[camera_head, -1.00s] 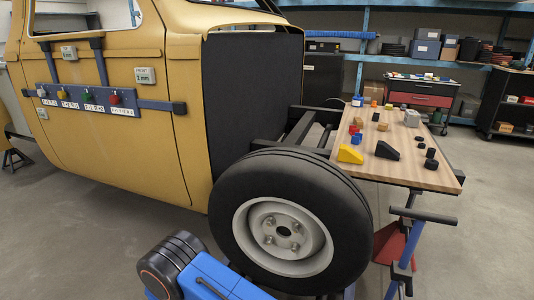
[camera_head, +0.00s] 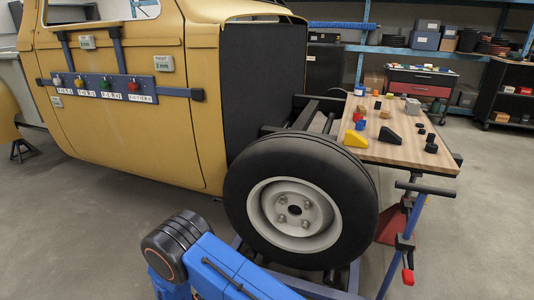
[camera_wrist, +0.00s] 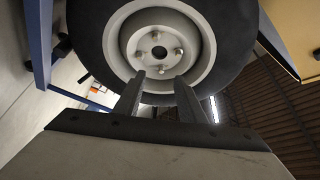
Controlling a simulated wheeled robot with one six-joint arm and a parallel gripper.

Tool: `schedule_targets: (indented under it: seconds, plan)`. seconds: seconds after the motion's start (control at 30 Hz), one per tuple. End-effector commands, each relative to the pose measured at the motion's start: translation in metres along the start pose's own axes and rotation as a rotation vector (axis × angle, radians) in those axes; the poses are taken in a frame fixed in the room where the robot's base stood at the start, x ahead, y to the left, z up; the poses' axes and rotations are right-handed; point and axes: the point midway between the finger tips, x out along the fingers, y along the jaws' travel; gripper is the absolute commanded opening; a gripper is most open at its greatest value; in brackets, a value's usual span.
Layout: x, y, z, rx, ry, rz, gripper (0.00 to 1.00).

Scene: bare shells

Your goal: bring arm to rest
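My arm (camera_head: 215,262) shows at the bottom of the head view as a blue link with a dark ribbed joint. My gripper is outside the head view. In the wrist view my gripper (camera_wrist: 158,82) has its two dark fingers apart with nothing between them. The fingers point at the hub of the wheel (camera_wrist: 160,50). The distance from the fingertips to the wheel is hard to tell.
The black-tyred wheel (camera_head: 300,205) stands close to my arm, beside the yellow truck cab (camera_head: 130,130). A wooden board (camera_head: 400,155) with small blocks lies behind it on a blue stand (camera_head: 405,240). Open grey floor (camera_head: 80,230) lies at left.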

Motion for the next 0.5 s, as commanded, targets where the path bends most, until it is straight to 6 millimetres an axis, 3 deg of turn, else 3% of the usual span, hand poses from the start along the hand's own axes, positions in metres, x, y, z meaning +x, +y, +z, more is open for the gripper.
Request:
schedule_targets:
  seconds: [0.37, 0.5]
  plan:
    - [0.050, -0.029, -0.035, 0.171, 0.098, 0.130, 0.37]
    - [0.082, -0.046, -0.062, 0.292, 0.173, 0.210, 0.37]
